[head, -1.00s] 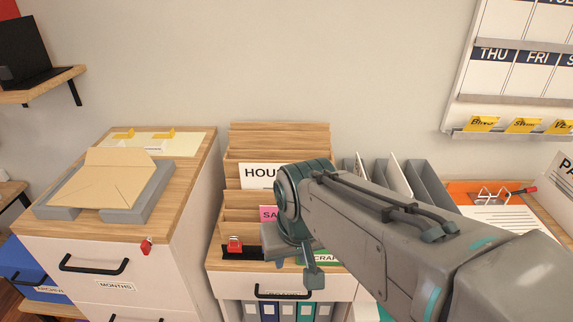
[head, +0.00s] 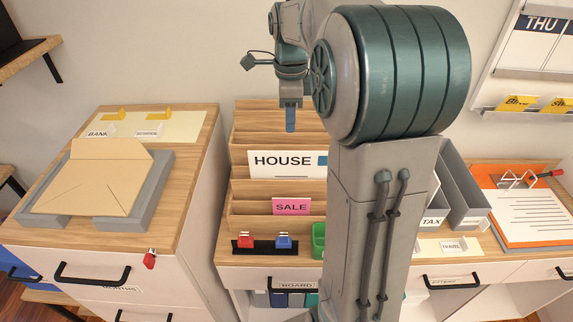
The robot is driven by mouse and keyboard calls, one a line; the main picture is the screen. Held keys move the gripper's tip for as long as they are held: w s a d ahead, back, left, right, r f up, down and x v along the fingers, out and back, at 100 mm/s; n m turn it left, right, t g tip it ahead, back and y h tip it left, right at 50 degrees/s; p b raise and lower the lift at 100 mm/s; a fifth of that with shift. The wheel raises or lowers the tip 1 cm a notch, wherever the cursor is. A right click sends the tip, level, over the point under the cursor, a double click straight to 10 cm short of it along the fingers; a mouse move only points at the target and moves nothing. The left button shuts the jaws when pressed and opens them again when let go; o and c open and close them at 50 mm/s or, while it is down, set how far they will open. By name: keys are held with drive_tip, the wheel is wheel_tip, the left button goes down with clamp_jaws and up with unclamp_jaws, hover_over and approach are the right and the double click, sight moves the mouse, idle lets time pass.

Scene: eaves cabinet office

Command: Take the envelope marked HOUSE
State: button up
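The white envelope marked HOUSE (head: 283,163) stands upright in an upper slot of the stepped wooden rack (head: 240,192), with a blue patch at its right end. My arm hides the rack's right side. My gripper (head: 291,118) hangs with its fingers pointing down, in the picture just above the envelope's top edge and apart from it. I see the fingers edge-on, so whether they are open or shut is not clear. Nothing shows hanging below them.
A pink SALE card (head: 291,206) stands in a lower slot. Red (head: 245,241) and blue (head: 284,242) clips sit in front. A tan envelope (head: 90,180) lies on a grey stand at left. Grey file holders (head: 468,200) and an orange clipboard (head: 485,180) are at right.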

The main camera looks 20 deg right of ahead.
hover_over(291, 159)
wheel_tip(291, 159, down, 8)
drive_tip(key=shift+w+d, duration=0.1)
drive_tip(key=shift+d, duration=0.05)
drive_tip(key=shift+f+p, duration=0.75)
drive_tip(key=shift+f, duration=2.05)
clamp_jaws()
